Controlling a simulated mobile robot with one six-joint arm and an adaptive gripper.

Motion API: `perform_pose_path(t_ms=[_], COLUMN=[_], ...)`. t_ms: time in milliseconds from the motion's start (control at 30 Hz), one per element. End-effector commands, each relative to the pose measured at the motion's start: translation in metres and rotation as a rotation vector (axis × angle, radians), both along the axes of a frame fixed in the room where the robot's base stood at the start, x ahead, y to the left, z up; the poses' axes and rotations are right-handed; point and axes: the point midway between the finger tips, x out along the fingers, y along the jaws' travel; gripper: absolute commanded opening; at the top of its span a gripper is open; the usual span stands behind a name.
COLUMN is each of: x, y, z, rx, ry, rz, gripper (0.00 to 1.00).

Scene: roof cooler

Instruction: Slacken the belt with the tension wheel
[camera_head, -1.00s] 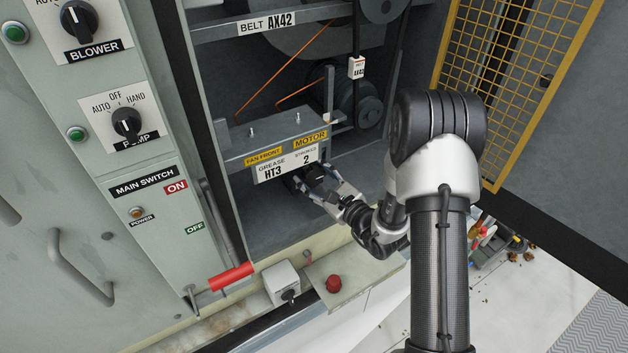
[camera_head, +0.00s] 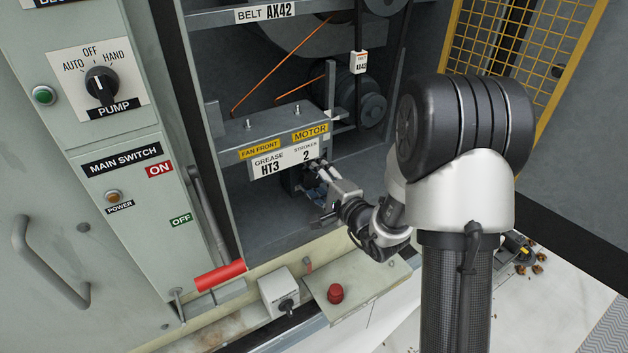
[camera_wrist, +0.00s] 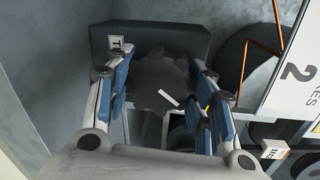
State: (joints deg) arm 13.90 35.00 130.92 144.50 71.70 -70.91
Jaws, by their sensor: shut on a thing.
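The tension wheel (camera_wrist: 160,72) is a dark, lobed knob with a short white mark, in the middle of the wrist view. My gripper (camera_wrist: 163,98) has its blue-padded fingers on either side of it and is shut on it. In the head view my gripper (camera_head: 318,172) reaches in below the grease label plate, and the wheel is mostly hidden there. A dark block with a "T" label (camera_wrist: 116,43) stands behind the wheel. A dark belt (camera_head: 358,30) with a white AX42 tag (camera_head: 359,62) runs down to the motor pulley (camera_head: 370,105).
Thin orange lines (camera_head: 275,72) cross the open bay. The label plate (camera_head: 285,158) is close above my gripper. A yellow mesh door (camera_head: 530,50) stands at right.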

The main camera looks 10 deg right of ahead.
Motion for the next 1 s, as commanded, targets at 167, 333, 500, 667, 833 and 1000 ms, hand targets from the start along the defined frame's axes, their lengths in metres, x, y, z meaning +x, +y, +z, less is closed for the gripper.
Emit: perform_pose_path(t_ms=[167, 333, 500, 667, 833, 1000], x=[-0.0009, -0.001, -0.0011, -0.0011, -0.0011, -0.0011], y=[0.0007, 0.0006, 0.0007, 0.0006, 0.0003, 0.0002], z=[-0.0022, -0.0023, -0.0026, -0.0028, -0.0028, -0.003], rx=[-0.152, -0.278, -0.376, -0.436, -0.471, -0.482], ry=[-0.042, -0.084, -0.115, -0.135, -0.146, -0.15], rz=[0.001, 0.001, 0.001, 0.001, 0.0, 0.001], gripper=[0.26, 0.26, 0.26, 0.26, 0.26, 0.26])
